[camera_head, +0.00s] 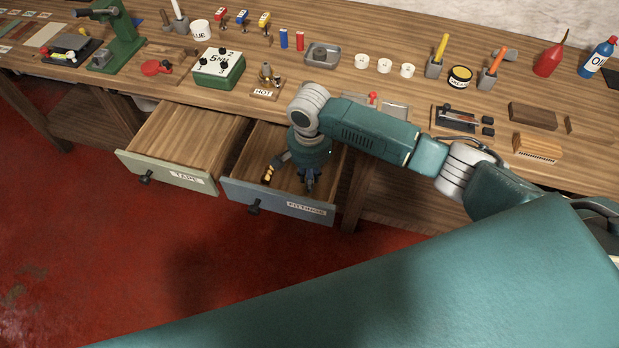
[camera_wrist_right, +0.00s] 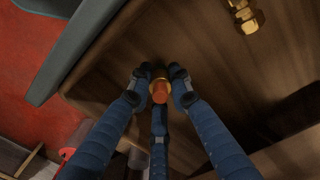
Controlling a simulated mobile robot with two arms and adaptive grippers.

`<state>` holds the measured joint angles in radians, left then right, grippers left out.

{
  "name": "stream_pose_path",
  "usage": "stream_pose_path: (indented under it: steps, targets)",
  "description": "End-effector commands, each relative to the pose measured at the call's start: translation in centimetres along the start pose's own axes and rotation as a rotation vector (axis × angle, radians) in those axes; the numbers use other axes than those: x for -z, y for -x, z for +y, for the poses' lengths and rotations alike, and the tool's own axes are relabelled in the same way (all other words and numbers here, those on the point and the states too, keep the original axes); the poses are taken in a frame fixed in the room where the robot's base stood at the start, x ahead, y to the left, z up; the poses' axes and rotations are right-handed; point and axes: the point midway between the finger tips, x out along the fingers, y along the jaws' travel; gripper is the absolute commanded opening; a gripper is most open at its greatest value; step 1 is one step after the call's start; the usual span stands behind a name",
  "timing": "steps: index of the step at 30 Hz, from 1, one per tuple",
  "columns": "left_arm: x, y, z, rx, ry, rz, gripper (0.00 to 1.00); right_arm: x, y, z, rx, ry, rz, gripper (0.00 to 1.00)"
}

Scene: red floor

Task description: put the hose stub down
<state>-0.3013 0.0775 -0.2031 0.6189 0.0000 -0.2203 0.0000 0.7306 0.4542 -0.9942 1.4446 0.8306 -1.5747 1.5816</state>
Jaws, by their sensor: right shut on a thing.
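My right gripper (camera_head: 309,182) points down into the open drawer labelled FITTINGS (camera_head: 262,197). In the right wrist view its fingers (camera_wrist_right: 159,88) are shut around the hose stub (camera_wrist_right: 159,95), which shows a round orange-red end with a brass-coloured ring. The stub is hidden by the gripper in the head view. I cannot tell whether it touches the drawer floor. A brass fitting (camera_head: 268,174) lies in the same drawer, left of the gripper; a brass piece (camera_wrist_right: 245,14) also shows at the top of the right wrist view, apart from the fingers. My left gripper is not in view.
The open TAPE drawer (camera_head: 190,140) to the left looks empty. The FITTINGS drawer front and side walls stand close around my gripper. On the bench above are a brass piece on a HOT board (camera_head: 265,88), a green box (camera_head: 217,70) and a metal tray (camera_head: 320,58).

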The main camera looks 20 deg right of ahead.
Motion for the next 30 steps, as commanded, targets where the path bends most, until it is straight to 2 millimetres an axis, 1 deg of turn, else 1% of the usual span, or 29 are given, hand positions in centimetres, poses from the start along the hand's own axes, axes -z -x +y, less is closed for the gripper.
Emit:
stream_pose_path:
  steps: [3,13,14,15,16,26,29,30]
  targets:
    - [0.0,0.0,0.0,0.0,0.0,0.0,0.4,0.0,-0.6,0.0,0.002,0.0,0.001,0.0]
    - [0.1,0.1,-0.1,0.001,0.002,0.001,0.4,0.0,-0.9,0.0,0.0,0.0,0.001,0.0]
    - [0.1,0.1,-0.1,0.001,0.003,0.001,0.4,0.0,-0.9,0.0,0.0,0.0,0.001,0.23]
    - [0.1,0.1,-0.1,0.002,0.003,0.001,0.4,0.1,-0.9,0.0,0.0,0.0,0.001,0.31]
    - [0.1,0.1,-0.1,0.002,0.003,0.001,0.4,0.0,-0.9,0.0,0.0,0.0,0.001,0.37]
    - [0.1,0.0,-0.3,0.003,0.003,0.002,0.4,0.1,-0.7,0.0,0.002,0.001,0.002,0.38]
    - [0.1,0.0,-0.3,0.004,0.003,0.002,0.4,0.0,0.2,-0.1,0.003,0.001,0.001,0.38]
    - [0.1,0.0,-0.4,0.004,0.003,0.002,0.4,0.0,0.8,-0.1,0.004,0.001,0.001,0.38]
